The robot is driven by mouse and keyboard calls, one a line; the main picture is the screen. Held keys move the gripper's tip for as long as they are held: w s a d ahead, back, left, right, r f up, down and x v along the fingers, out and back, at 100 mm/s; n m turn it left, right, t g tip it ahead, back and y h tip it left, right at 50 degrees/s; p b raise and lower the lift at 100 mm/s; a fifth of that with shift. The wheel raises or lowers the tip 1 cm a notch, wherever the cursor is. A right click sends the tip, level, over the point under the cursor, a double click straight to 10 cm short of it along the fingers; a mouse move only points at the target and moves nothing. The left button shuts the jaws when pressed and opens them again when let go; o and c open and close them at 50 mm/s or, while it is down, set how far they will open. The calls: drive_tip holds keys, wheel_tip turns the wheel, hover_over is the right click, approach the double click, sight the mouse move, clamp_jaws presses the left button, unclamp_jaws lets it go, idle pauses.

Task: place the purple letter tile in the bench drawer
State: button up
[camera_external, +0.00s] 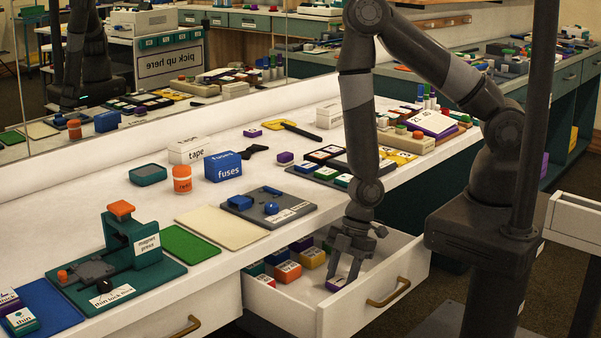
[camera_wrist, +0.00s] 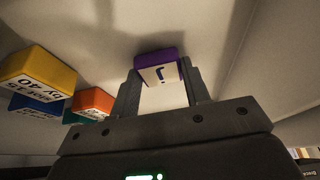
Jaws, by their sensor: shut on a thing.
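The bench drawer (camera_external: 348,311) is pulled open below the bench top. My gripper (camera_external: 344,272) points down inside it, near its front right part. It is shut on the purple letter tile (camera_external: 335,284), whose white face with a dark letter shows. In the wrist view, the purple tile (camera_wrist: 160,72) sits between the two fingertips of my gripper (camera_wrist: 163,80). The tile is low in the drawer; whether it touches the drawer floor I cannot tell.
Several blocks lie in the drawer's left and back part, among them a yellow block (camera_wrist: 38,76) and an orange block (camera_wrist: 93,102). The drawer floor around the tile is clear. Above, the bench top holds a grey plate (camera_external: 268,207), a blue fuses box (camera_external: 224,167) and other items.

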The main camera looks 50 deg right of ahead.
drive_tip(key=o, duration=0.9)
drive_tip(key=shift+f, duration=0.1)
drive_tip(key=shift+o, duration=0.2)
drive_tip(key=v, duration=1.2)
drive_tip(key=shift+a, duration=0.1)
